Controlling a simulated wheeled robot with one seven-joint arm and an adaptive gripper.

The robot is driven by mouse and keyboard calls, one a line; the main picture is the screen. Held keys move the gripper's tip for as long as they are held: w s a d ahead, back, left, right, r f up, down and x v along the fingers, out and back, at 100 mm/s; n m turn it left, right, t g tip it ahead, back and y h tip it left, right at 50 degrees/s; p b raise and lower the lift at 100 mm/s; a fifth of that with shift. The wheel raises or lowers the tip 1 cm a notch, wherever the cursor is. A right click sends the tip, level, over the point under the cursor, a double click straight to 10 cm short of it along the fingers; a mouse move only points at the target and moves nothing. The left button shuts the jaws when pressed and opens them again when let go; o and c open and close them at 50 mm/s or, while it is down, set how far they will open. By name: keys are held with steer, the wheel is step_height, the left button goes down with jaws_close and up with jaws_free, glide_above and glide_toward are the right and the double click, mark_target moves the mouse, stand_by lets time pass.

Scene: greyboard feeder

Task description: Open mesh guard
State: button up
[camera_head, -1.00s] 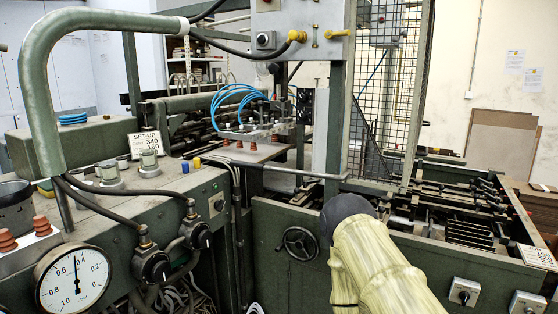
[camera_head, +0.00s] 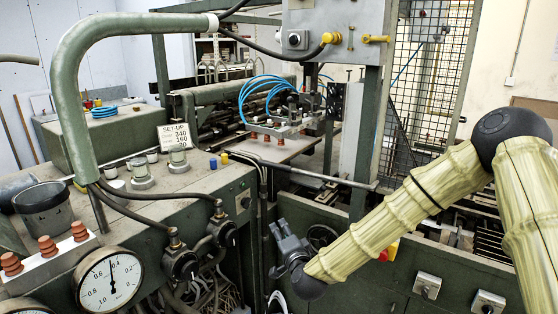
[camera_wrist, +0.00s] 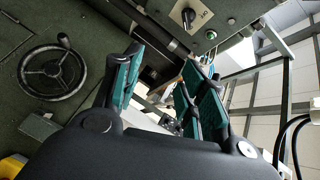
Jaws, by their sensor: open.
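The mesh guard (camera_head: 415,100) is a black wire grid in a greenish frame. It stands upright at the right of the machine in the head view, beside the green post. My gripper (camera_head: 278,240) is low in front of the machine's green front panel, left of the guard and apart from it. In the wrist view my gripper (camera_wrist: 158,85) shows two teal-padded fingers spread apart, with nothing held between them. The guard's lower right part is hidden behind my arm in the head view. I cannot make out the mesh in the wrist view.
A handwheel (camera_wrist: 53,72) is on the green panel left of my gripper in the wrist view. A horizontal bar (camera_head: 305,174) crosses above my gripper. The control desk (camera_head: 150,200) with a pressure gauge (camera_head: 110,281) stands at left. Switch boxes (camera_head: 427,286) are on the lower right panel.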

mark_target(280, 169)
steer(key=w+d+r+m+t+h+p, duration=0.1)
steer(key=w+r+m+t, duration=0.3)
steer(key=r, duration=1)
steer(key=shift+n+g, duration=0.4)
steer(key=shift+n, duration=0.1)
steer(key=w+p, duration=0.1)
steer(key=w, duration=0.2)
steer(key=w+a+p, duration=0.1)
steer(key=w+p, duration=0.1)
steer(key=w, duration=0.2)
steer(key=w+r+p, duration=0.1)
steer(key=w, duration=0.3)
steer(key=shift+w+a+p, duration=0.2)
steer(key=shift+a+p, duration=0.15)
steer(key=shift+p, duration=0.05)
steer(key=shift+c, duration=0.2)
jaws_close()
